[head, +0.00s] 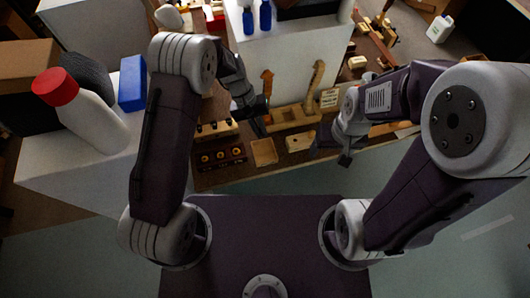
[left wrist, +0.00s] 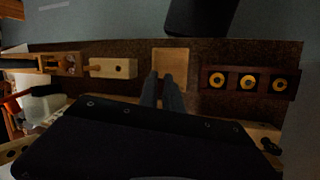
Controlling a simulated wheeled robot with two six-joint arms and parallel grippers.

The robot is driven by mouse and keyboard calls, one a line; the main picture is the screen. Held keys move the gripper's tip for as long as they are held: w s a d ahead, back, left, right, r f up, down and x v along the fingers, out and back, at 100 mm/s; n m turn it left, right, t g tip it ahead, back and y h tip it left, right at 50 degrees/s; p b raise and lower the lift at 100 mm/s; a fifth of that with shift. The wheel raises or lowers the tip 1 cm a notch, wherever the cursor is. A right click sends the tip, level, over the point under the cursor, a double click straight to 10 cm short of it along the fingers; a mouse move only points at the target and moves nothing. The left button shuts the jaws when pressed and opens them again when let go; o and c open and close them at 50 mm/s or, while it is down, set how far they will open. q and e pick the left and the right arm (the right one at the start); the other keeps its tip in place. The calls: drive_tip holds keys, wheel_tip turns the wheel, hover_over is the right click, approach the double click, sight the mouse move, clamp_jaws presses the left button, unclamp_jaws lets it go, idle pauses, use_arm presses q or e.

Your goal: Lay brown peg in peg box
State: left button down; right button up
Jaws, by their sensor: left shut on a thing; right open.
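The peg box, by its look the shallow light-wood tray (head: 264,152), lies near the bench's front edge; in the left wrist view the tray (left wrist: 171,66) looks empty. My left gripper (head: 262,127) is just behind it in the head view. In the left wrist view its fingers (left wrist: 166,84) are close together and point at the tray's lower part. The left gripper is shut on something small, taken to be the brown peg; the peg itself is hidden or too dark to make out. My right gripper (head: 344,157) is open, off to the right near the front edge.
A dark block with yellow rings (head: 222,155) lies left of the tray, and a pale wooden block (head: 299,142) lies right of it. A wooden stand (head: 292,117) with upright handles stands behind. A white bottle with a red cap (head: 82,108) is far left.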

use_arm(q)
drive_tip(key=shift+f, duration=0.1)
drive_tip(key=shift+f+b, duration=0.8)
drive_tip(key=shift+f, duration=0.25)
drive_tip(key=shift+f+b, duration=1.95)
drive_tip(key=shift+f, duration=0.75)
idle(1.2)
drive_tip(key=c, duration=1.5)
unclamp_jaws()
drive_tip(key=shift+o, duration=0.2)
drive_tip(key=shift+r, duration=0.1)
drive_tip(key=v, duration=0.9)
drive_tip(key=shift+w+a, duration=0.1)
drive_tip(key=shift+a, duration=0.05)
